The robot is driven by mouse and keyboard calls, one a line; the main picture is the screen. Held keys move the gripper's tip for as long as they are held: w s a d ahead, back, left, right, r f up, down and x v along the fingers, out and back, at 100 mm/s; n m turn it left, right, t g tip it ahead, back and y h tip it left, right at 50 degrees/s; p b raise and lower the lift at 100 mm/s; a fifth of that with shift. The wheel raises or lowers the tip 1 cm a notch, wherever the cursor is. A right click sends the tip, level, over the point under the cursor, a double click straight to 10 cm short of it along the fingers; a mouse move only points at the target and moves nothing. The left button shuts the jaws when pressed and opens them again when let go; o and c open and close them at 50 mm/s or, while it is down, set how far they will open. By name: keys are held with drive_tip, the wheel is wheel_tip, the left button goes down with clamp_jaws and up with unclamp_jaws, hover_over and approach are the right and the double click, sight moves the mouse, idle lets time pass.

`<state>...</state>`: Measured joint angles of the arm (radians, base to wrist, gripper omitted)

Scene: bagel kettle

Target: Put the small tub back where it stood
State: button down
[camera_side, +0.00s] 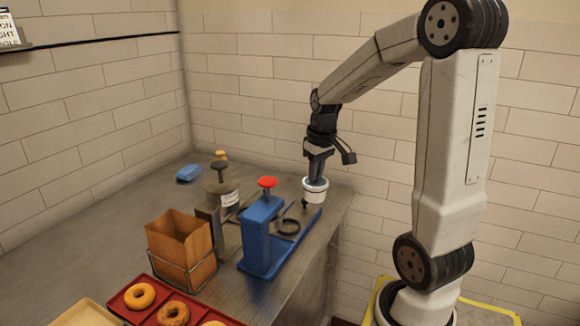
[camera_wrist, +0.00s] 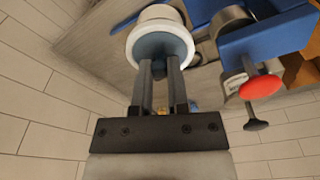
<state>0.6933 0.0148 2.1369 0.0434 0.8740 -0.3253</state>
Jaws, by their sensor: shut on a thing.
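The small tub (camera_side: 315,193) is white with a dark blue-grey inside, and sits in the side view at the back right of the counter. My gripper (camera_side: 316,180) reaches down into it from above and is shut on it. In the wrist view the tub (camera_wrist: 151,22) is at the top, tilted in the picture, with the fingertips of my gripper (camera_wrist: 160,62) at its rim and inside. The side view does not show clearly whether the tub's base touches the counter. The spot where it stood is not marked in either view.
A blue press (camera_side: 262,235) with a red knob (camera_side: 267,182) stands just left of the tub. A labelled canister (camera_side: 220,195), a brown paper bag (camera_side: 180,240), a blue block (camera_side: 188,173) and a red tray (camera_side: 122,304) of bagels are further left. Bare counter (camera_side: 90,250) lies at left.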

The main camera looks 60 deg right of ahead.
drive_tip(key=w+d+f, duration=0.2)
drive_tip(key=w+d, duration=0.8)
drive_tip(key=d, duration=0.4)
drive_tip(key=shift+d+f, duration=0.2)
drive_tip(key=shift+d, duration=0.05)
drive_tip(key=w+d+f, duration=0.8)
drive_tip(key=w+f, duration=0.1)
drive_tip(key=w, duration=0.1)
drive_tip(key=shift+w, duration=0.3)
drive_tip(key=shift+f, duration=0.2)
drive_tip(key=shift+w+d+f, duration=0.1)
drive_tip(key=shift+w+f, duration=0.05)
drive_tip(key=shift+f, duration=0.75)
drive_tip(key=shift+w+d+f, duration=0.1)
drive_tip(key=shift+f, duration=0.75)
drive_tip(key=shift+f, duration=0.1)
